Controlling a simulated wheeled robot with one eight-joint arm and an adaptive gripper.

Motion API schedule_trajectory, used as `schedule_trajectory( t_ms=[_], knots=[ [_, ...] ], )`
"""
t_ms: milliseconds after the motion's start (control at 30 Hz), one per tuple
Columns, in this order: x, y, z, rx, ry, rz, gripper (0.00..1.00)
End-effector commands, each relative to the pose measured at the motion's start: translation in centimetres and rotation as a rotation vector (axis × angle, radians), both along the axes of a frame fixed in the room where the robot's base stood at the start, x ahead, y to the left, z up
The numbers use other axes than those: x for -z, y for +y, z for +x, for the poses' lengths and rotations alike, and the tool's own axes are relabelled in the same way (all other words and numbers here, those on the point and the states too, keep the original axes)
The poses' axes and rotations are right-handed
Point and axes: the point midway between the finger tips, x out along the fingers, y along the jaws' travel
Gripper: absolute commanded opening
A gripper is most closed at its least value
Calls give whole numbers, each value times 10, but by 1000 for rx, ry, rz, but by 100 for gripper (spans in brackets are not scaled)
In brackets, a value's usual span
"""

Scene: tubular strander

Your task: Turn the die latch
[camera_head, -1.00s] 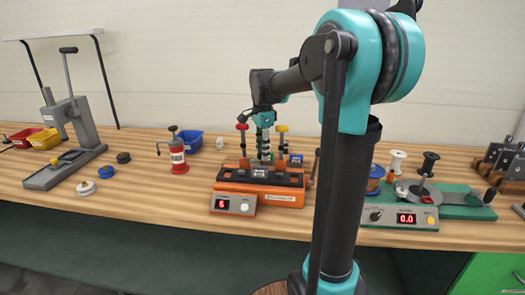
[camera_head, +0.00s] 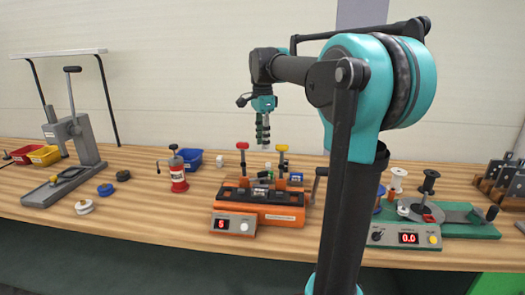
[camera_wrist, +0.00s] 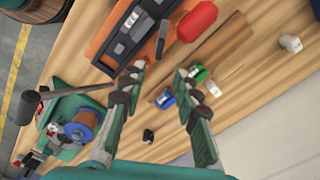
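The orange strander unit (camera_head: 285,214) stands on the bench with a dark top block. A red-topped lever (camera_head: 242,147) and a yellow-topped lever (camera_head: 282,148) rise upright from it. I cannot tell which small part is the die latch. My gripper (camera_head: 263,143) hangs above the unit, apart from it. In the wrist view my gripper (camera_wrist: 160,73) is open, with nothing between its two fingers. There the orange unit (camera_wrist: 104,38) lies at upper left, with a red knob (camera_wrist: 197,20) and a dark lever (camera_wrist: 162,38) beside it.
A red-and-white canister (camera_head: 178,178) and blue bin (camera_head: 190,158) stand left of the unit. A green-based machine (camera_head: 460,228) stands to its right. A grey press (camera_head: 85,150) is at far left. Bench space before the canister is clear.

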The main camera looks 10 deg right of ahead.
Motion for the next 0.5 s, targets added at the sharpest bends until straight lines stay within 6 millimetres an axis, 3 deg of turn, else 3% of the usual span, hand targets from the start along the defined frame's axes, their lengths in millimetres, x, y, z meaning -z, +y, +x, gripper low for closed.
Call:
schedule_trajectory(
  t_ms=[400,500],
  knots=[
    [-7,0,0,0,0,0,31],
    [-21,1,0,-1,0,0,31]
  ],
)
